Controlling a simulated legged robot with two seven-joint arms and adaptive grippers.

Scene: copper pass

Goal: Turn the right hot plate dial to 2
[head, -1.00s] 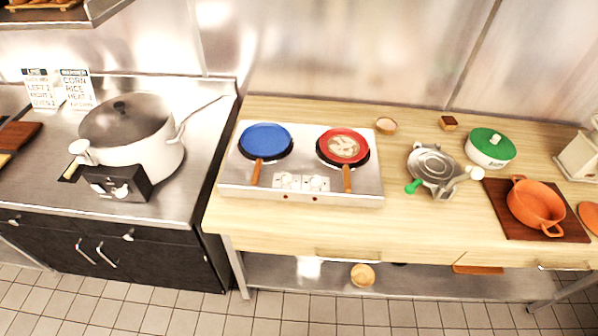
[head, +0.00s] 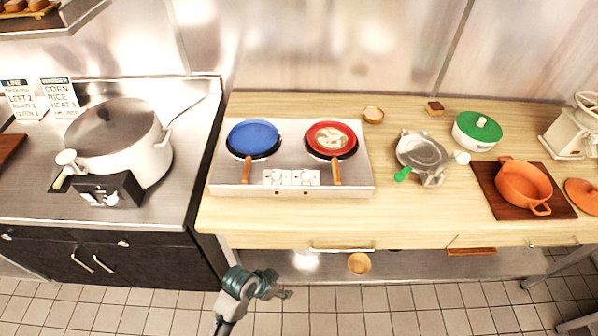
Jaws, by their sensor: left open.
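The hot plate (head: 225,186) is a silver two-burner unit on the wooden counter. A blue pan (head: 253,136) sits on its left burner and a red pan (head: 331,135) with pale food on its right burner. The right dial (head: 307,177) is on the front panel between the two pan handles, beside the left dial (head: 274,177). Their exact settings are too small to read. My left gripper (head: 284,293) is open and empty, low in front of the counter and well below the dials. My right gripper is not in view.
The wooden counter (head: 410,220) carries a waffle iron (head: 424,155), a green-lidded pot (head: 478,131) and an orange pot (head: 524,184) on a dark board. A large white cooker (head: 150,150) stands on the steel counter at left. The floor in front is clear.

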